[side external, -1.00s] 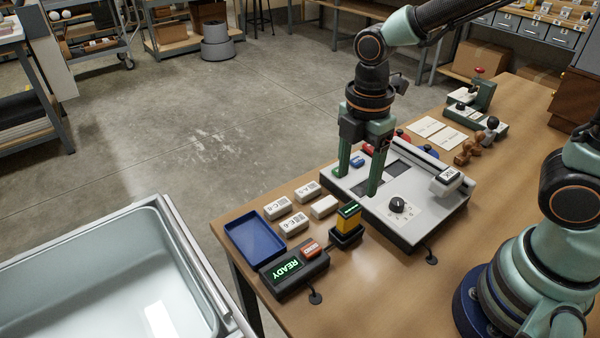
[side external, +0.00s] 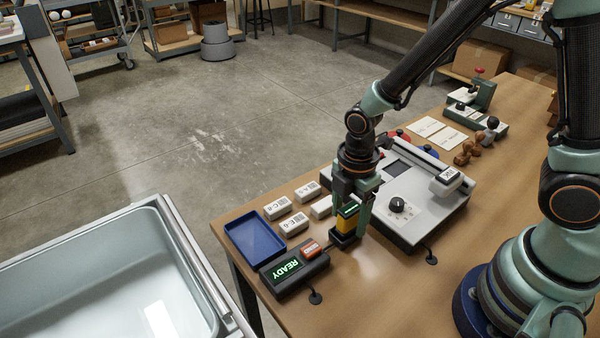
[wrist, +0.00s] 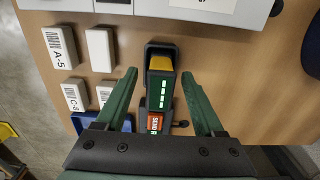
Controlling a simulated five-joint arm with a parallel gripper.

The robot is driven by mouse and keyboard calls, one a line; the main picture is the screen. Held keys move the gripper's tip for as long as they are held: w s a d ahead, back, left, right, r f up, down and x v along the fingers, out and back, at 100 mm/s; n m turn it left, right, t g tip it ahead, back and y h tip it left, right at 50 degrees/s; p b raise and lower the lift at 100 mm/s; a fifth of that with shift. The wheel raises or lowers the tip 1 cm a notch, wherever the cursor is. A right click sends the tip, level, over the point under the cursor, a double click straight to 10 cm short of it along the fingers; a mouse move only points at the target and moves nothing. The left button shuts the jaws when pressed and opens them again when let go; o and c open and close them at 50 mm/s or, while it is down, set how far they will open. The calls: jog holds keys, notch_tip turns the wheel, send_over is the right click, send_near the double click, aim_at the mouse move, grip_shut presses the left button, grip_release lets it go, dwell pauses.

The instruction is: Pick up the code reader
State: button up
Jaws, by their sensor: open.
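The code reader (side external: 346,222) is a yellow and black handheld block with green lit bars on its top face. It stands upright in a small black holder (side external: 343,241) on the table. In the wrist view the code reader (wrist: 161,84) shows between the two green fingers. My gripper (side external: 349,226) is open, its fingers on either side of the code reader. In the wrist view my gripper (wrist: 160,80) shows a gap between each finger and the reader. I cannot tell whether the fingertips are level with its body.
A black READY display unit (side external: 293,270) with an orange button stands in front, beside a blue tray (side external: 255,238). A grey panel machine (side external: 425,207) with a dial stands to the right.

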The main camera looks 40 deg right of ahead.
jog(key=shift+f, duration=0.1)
grip_shut()
dwell(0.3)
notch_tip(320, 180, up, 20)
dwell(0.5)
